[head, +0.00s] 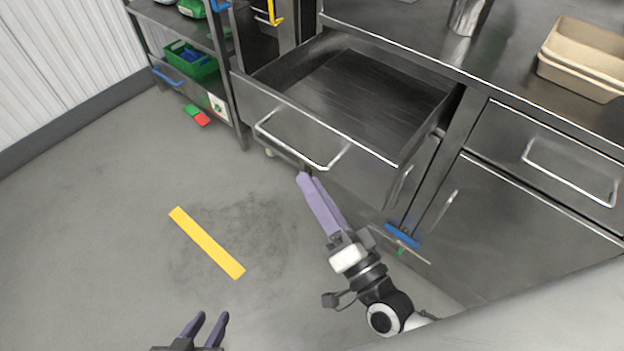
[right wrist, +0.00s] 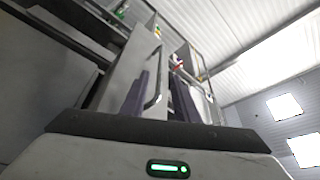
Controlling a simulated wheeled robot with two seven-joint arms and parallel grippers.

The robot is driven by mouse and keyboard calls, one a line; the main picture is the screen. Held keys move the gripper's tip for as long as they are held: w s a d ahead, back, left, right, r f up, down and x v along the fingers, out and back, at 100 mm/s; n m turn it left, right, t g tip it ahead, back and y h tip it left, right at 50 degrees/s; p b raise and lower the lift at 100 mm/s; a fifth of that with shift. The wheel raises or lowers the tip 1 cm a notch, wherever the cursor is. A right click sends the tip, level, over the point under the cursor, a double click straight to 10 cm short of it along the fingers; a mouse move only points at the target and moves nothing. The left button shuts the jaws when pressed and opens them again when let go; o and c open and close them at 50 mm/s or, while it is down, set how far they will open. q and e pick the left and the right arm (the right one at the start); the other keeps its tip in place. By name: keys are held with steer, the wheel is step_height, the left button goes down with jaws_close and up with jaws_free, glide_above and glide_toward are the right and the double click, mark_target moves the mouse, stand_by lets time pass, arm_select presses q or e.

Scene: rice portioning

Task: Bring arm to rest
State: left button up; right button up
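My right gripper (head: 304,177) has its purple fingers pointing up toward the front of a pulled-out, empty steel drawer (head: 350,95). Its tips are just below the drawer's bar handle (head: 290,147). In the right wrist view, the fingers of my right gripper (right wrist: 160,88) stand apart, and the handle (right wrist: 156,92) shows between them in the picture. I cannot tell whether they touch it. My left gripper (head: 208,318) is at the bottom edge of the head view, over bare floor, with its fingers apart and nothing between them.
A steel counter (head: 400,30) with beige trays (head: 585,60) stands above the drawer. A shelf rack with a green bin (head: 190,62) is at the upper left. A yellow strip (head: 206,243) lies on the floor. The floor at left is mostly clear.

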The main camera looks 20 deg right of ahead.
steer(key=s+d+f+n+g+h+p, duration=0.1)
steer(key=s+d+f+n+g, duration=0.1)
steer(key=s+f+n+g, duration=0.3)
steer(key=s+d+f+n+g+h+p, duration=0.1)
steer(key=s+f+n+g, duration=0.4)
steer(key=f, duration=0.8)
steer(key=s+d+g+h, duration=0.1)
steer(key=s+d, duration=0.1)
steer(key=s, duration=0.1)
steer(key=shift+s+d+n, duration=0.25)
steer(key=shift+d+n, duration=0.05)
